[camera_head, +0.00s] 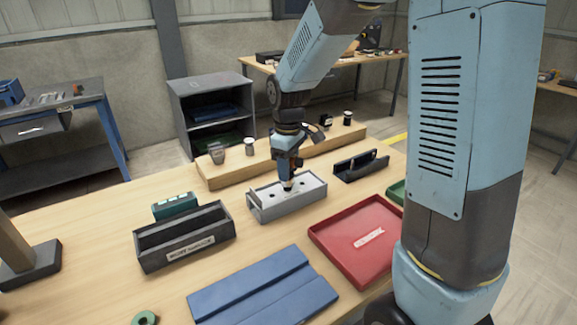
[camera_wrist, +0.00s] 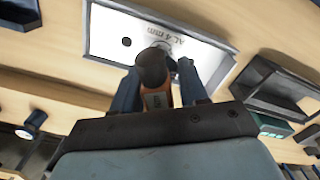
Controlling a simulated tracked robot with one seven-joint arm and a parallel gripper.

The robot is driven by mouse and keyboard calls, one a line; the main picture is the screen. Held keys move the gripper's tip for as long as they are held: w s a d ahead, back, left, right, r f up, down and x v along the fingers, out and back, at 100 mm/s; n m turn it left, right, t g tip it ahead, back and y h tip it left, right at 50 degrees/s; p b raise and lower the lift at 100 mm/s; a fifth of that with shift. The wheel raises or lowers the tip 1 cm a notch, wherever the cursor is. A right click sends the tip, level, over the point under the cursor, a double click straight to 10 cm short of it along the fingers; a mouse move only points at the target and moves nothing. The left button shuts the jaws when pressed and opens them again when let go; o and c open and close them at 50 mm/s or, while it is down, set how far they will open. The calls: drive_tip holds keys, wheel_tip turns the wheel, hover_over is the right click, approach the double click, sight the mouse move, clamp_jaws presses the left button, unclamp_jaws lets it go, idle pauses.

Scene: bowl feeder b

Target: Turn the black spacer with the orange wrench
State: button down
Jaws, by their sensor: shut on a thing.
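My gripper (camera_head: 288,176) points down over the grey fixture block (camera_head: 312,196) near the middle of the bench. In the wrist view its two fingers (camera_wrist: 158,80) are shut on the orange wrench (camera_wrist: 157,99), which has a dark rounded head. The wrench's head lies over the pale top plate (camera_wrist: 101,35), marked "AL 4 mm", and covers part of it. A dark round spot shows on the plate, left of the wrench. I cannot pick out the black spacer with certainty; the wrench and fingers hide part of the plate. Whether the wrench touches a spacer cannot be seen.
A wooden rail (camera_head: 225,178) with small parts stands behind the block. A dark bin (camera_head: 187,254) is left, a black holder (camera_head: 348,172) right. A red tray (camera_head: 340,262) and blue panel (camera_head: 262,294) lie in front.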

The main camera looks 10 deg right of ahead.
drive_tip(key=shift+f, duration=0.65)
idle(0.5)
drive_tip(key=shift+m, duration=1.1)
drive_tip(key=shift+n, duration=0.6)
drive_tip(key=shift+r, duration=0.1)
drive_tip(key=shift+r, duration=2.35)
